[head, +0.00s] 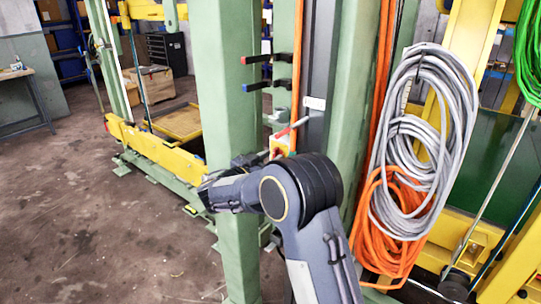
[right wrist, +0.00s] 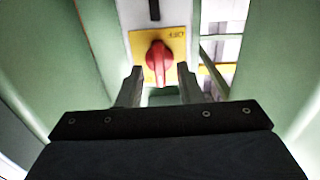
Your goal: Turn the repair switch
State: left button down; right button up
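The repair switch is a red rotary knob (right wrist: 158,60) on a yellow plate (right wrist: 178,46), fixed to a light grey box between green posts. The plate has dark lettering that seems to read OFF. In the head view the switch (head: 279,146) shows small, partly hidden behind my right arm. My right gripper (right wrist: 160,72) is open, with one finger on each side of the knob's lower part in the picture. I cannot tell whether the fingers touch it. In the head view this gripper (head: 256,158) shows as a dark shape beside the switch. My left gripper is not in view.
A green post (head: 228,100) stands close to my right gripper. Grey cable coils (head: 455,110) and orange coils (head: 395,245) hang at the right. Red- and blue-tipped dark pegs (head: 265,59) stick out above the switch. Open floor (head: 80,220) lies at the left.

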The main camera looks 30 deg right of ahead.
jog(key=shift+d, duration=0.25)
jog(key=shift+c, duration=0.2)
grip_shut()
